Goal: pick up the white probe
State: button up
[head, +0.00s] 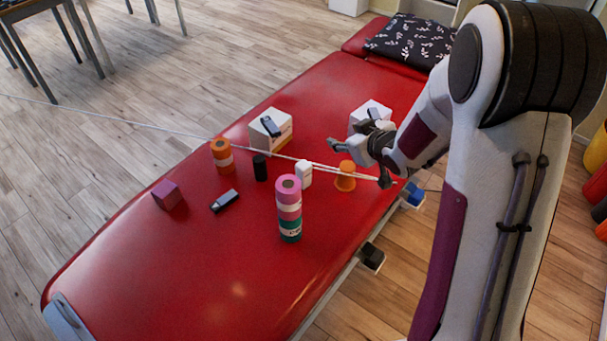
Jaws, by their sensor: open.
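A small white upright object (304,174) stands near the middle of the red couch; it may be the white probe, but its shape is too small to be sure. A thin pale line (150,125) runs from the left edge of the picture past this object towards my gripper. My gripper (359,164) is open, with its two dark fingers spread wide, to the right of the white object and apart from it. I see nothing held between the fingers.
An orange spool-like object (345,181) stands close below my gripper. White boxes (283,138) (371,108) stand behind. A pink, white and teal roll stack (289,211), orange rolls (222,156), a black cylinder (260,168), a dark device (225,201) and a purple cube (167,195) are around. The couch's near end is clear.

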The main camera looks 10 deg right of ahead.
aim_at(305, 166)
jog(key=a+f+n+y, duration=0.1)
jog(key=a+f+y, duration=0.4)
jog(key=f, duration=0.6)
jog(key=shift+a, duration=0.55)
jog(key=shift+f+y, duration=0.1)
jog(key=shift+y, duration=0.2)
jog(key=shift+x, duration=1.25)
jog(key=shift+w+a+f, duration=0.9)
jog(key=shift+w+f, duration=0.15)
jog(key=shift+f, duration=0.1)
jog(key=shift+x, duration=0.9)
